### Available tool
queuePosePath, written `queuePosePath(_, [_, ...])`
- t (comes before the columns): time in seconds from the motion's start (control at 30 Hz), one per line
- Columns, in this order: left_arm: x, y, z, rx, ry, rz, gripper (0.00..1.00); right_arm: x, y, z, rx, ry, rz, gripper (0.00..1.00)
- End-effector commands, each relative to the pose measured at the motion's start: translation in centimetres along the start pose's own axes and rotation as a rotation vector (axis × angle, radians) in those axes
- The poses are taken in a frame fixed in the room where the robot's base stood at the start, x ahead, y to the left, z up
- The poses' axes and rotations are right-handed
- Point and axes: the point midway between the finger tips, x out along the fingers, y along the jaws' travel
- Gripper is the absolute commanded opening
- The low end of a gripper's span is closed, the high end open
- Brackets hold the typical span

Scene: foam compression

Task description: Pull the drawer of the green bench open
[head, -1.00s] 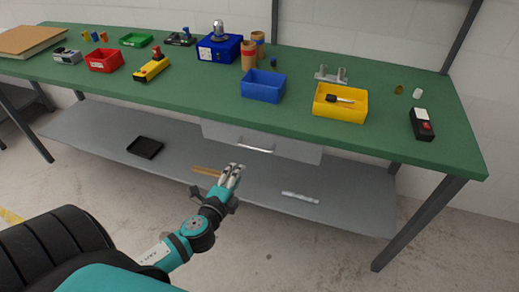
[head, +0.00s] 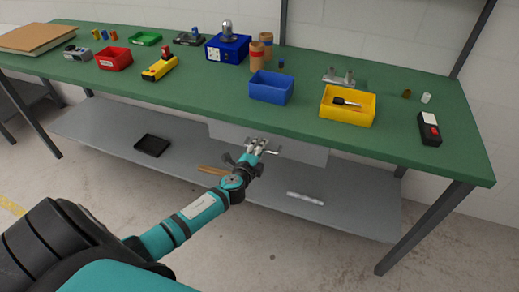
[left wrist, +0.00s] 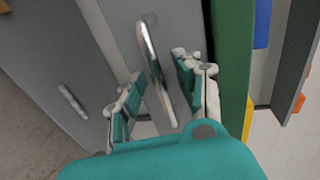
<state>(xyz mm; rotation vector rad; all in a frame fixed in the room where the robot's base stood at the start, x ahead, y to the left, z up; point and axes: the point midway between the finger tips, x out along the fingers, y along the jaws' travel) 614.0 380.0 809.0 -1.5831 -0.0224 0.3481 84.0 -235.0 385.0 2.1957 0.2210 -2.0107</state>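The green bench (head: 215,99) has a light grey drawer (head: 310,151) under its top. In the left wrist view the drawer front (left wrist: 182,22) carries a shiny metal bar handle (left wrist: 148,45). The drawer looks shut. My left gripper (head: 262,144) is at the drawer front and covers part of the handle in the head view. In the left wrist view the left gripper (left wrist: 157,72) is open, with one finger on each side of the handle. A gap shows between the handle and each finger. My right gripper is not in view.
A grey lower shelf (head: 230,183) holds a black tray (head: 152,146), brown sticks (head: 213,170) and a clear rod (head: 305,198). Blue (head: 271,87) and yellow (head: 347,106) bins stand on the bench above the drawer. The floor in front is clear.

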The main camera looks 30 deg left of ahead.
Motion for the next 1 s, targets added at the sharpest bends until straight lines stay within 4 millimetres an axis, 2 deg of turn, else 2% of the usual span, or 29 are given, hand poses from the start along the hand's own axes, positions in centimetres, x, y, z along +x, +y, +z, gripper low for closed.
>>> queuePosePath(0.17, [-0.01, 0.02, -0.03, 0.0, 0.0, 0.0, 0.34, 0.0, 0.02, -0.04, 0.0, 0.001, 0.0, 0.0])
queuePosePath(0.43, [-0.04, 0.02, -0.03, 0.0, 0.0, 0.0, 0.02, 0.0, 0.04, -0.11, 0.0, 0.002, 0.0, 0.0])
queuePosePath(0.47, [-0.04, 0.02, -0.03, -0.001, 0.0, 0.0, 0.0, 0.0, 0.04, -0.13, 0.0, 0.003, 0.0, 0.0])
queuePosePath(1.0, [-0.11, 0.12, -0.03, 0.0, 0.0, 0.002, 0.0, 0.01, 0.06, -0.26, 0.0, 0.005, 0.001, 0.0])
